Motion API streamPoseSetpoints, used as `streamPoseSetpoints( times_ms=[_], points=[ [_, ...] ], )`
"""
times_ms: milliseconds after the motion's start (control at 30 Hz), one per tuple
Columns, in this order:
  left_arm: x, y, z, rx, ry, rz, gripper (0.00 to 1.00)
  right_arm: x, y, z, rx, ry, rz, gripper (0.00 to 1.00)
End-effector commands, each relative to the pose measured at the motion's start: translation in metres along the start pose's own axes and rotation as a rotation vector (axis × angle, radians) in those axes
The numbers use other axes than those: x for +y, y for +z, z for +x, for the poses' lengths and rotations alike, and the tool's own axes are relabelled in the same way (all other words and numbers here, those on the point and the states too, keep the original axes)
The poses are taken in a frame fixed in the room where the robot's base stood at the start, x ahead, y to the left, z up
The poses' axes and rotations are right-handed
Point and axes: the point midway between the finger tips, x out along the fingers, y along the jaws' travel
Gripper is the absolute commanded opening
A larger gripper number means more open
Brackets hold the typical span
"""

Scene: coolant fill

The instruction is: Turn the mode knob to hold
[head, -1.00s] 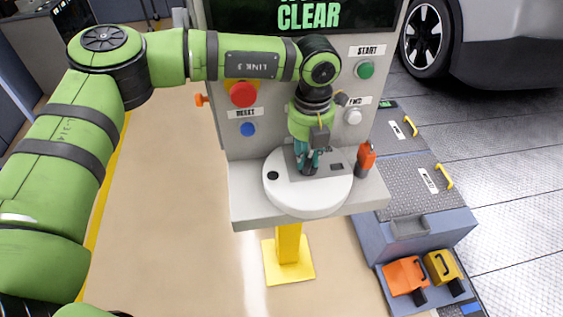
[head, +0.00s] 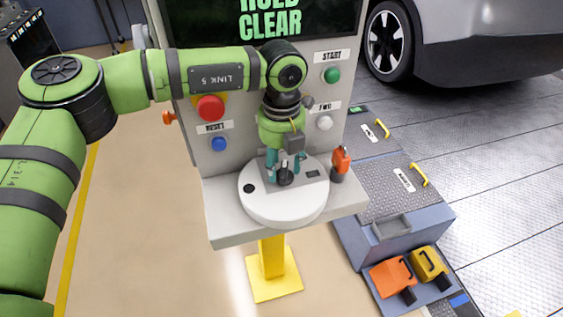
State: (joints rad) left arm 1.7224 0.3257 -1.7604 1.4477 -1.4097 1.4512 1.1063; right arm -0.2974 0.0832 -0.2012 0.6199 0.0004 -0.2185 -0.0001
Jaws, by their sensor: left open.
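A black knob (head: 285,177), which looks like the mode knob, stands on a grey plate on the round white disc (head: 262,207) of the console shelf. My left gripper (head: 286,165) points down over the plate, its teal fingers spread apart with the knob's black top showing between and just in front of them. Whether a finger touches the knob I cannot tell. Labels around the knob are too small to read. The screen (head: 270,22) above shows green words "HOLD CLEAR". My right gripper is not in view.
The panel has a red button (head: 210,107), a blue button (head: 219,144), a green START button (head: 332,75) and a white button (head: 324,123). An orange-topped item (head: 341,164) stands close right of the disc. Orange (head: 393,277) and yellow (head: 429,263) pedals sit lower right.

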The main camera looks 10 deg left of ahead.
Motion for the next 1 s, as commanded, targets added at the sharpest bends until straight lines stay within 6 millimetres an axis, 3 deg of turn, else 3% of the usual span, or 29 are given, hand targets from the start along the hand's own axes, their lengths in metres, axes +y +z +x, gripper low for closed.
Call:
streamPoseSetpoints(
  times_ms=[400, 767, 900, 1000],
  points=[
    [0.000, 0.001, -0.063, -0.004, -0.001, -0.001, 0.48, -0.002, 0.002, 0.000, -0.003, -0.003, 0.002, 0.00],
    [0.000, 0.000, -0.071, -0.001, -0.001, 0.000, 0.48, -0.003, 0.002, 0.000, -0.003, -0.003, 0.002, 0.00],
    [0.000, 0.000, -0.069, -0.003, -0.003, 0.024, 0.00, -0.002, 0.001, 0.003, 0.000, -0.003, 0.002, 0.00],
    [0.001, -0.001, -0.065, -0.011, -0.011, 0.115, 0.00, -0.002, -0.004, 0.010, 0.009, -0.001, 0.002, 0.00]
  ],
)
